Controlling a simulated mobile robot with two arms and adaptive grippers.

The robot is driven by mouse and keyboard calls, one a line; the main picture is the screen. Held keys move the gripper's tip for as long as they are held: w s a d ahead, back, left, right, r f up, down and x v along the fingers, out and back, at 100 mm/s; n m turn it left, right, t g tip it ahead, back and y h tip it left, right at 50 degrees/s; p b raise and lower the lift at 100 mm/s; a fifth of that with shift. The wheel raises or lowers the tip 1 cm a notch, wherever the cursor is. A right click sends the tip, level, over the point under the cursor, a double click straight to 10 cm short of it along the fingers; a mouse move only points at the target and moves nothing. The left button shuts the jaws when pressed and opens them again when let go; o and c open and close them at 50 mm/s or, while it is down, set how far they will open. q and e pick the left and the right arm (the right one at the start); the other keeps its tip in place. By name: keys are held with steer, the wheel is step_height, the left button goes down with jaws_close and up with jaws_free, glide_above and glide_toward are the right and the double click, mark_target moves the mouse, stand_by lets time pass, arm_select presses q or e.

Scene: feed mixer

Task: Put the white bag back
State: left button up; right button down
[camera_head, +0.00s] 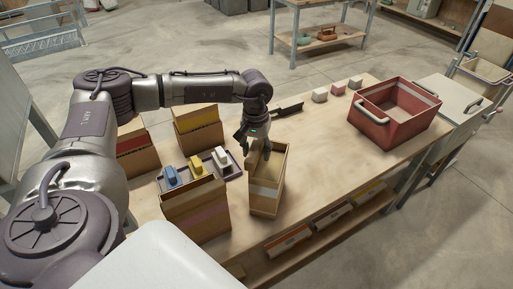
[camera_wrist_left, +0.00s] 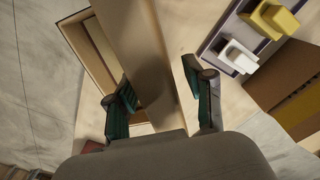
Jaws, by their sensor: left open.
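The white bag appears to be the tall, open-topped brown bag with a white band (camera_head: 264,191), upright on the wooden table in the head view. My left gripper (camera_head: 257,146) points down at its top rim, fingers apart. In the left wrist view, a brown wall of the bag (camera_wrist_left: 143,50) runs between the two fingers of my left gripper (camera_wrist_left: 160,98), one finger on the opening's side and one outside. I cannot tell whether either finger touches it. The bag's lower part is hidden in the wrist view. My right gripper is not in view.
A tray (camera_head: 237,171) with blue, yellow and white scoops lies left of the bag. Bags with pink (camera_head: 200,220), yellow (camera_head: 201,136) and red (camera_head: 133,142) bands stand around it. A red bin (camera_head: 386,131) and small blocks (camera_head: 338,89) are at right.

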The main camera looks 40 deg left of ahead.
arm_select(q)
steer(key=shift+r, duration=0.25)
step_height(320, 180, up, 11)
steer(key=b, duration=0.2)
steer(key=shift+a+r+b, duration=0.1)
steer(key=shift+b, duration=0.3)
steer(key=shift+r, duration=0.3)
